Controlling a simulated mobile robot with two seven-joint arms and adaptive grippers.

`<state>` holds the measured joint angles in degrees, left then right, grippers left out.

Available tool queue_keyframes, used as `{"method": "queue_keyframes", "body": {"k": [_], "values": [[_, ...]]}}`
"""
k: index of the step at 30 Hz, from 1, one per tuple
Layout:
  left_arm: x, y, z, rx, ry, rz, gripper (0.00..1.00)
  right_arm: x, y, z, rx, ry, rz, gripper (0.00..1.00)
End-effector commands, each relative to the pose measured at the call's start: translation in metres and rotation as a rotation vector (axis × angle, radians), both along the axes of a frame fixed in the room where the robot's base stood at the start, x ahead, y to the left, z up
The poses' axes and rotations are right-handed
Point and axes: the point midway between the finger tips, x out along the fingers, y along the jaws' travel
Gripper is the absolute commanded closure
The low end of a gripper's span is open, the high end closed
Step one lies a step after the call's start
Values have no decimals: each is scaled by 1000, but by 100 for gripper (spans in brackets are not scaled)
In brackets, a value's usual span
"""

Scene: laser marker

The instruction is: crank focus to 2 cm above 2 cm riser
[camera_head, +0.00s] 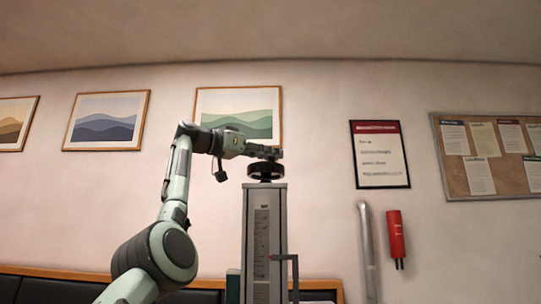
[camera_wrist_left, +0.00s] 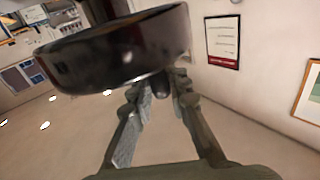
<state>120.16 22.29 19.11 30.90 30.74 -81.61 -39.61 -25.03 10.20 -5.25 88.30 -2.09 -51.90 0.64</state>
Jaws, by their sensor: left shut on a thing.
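A dark crank wheel (camera_head: 266,171) sits on top of a tall grey column with a ruler scale (camera_head: 262,235). A small red pointer (camera_head: 270,257) shows against the scale, too small to read exactly. My left gripper (camera_head: 270,153) reaches in from the left just above the wheel. In the left wrist view the wheel (camera_wrist_left: 115,52) fills the upper left, and the left gripper (camera_wrist_left: 160,88) is shut on a small dark knob (camera_wrist_left: 161,84) by the wheel's rim. The riser is not in view. My right gripper is not in view.
A grey bracket (camera_head: 293,272) stands at the column's right side. Framed pictures (camera_head: 106,121), a sign (camera_head: 380,154), a cork board (camera_head: 490,155) and a red extinguisher (camera_head: 396,236) are on the wall behind. The space around the wheel looks free.

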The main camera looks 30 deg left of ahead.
Motion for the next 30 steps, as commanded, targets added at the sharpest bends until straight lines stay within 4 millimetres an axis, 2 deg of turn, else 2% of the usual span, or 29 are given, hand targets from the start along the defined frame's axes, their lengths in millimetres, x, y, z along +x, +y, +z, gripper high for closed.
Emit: {"method": "queue_keyframes", "body": {"k": [7, 8, 12, 23, 26, 30], "values": [[0, -1, -1, 2, 4, -4, 100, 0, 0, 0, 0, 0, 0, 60], [0, -1, -2, 2, 4, -4, 81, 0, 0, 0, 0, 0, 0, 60], [0, -1, -1, 1, 3, -2, 63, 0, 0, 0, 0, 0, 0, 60], [-3, 2, 0, 0, 0, 0, 62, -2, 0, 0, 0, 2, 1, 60], [-13, 7, 1, -1, -2, 2, 62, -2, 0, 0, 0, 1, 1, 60], [-38, 20, 0, -1, -2, 4, 62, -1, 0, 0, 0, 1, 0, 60]]}}
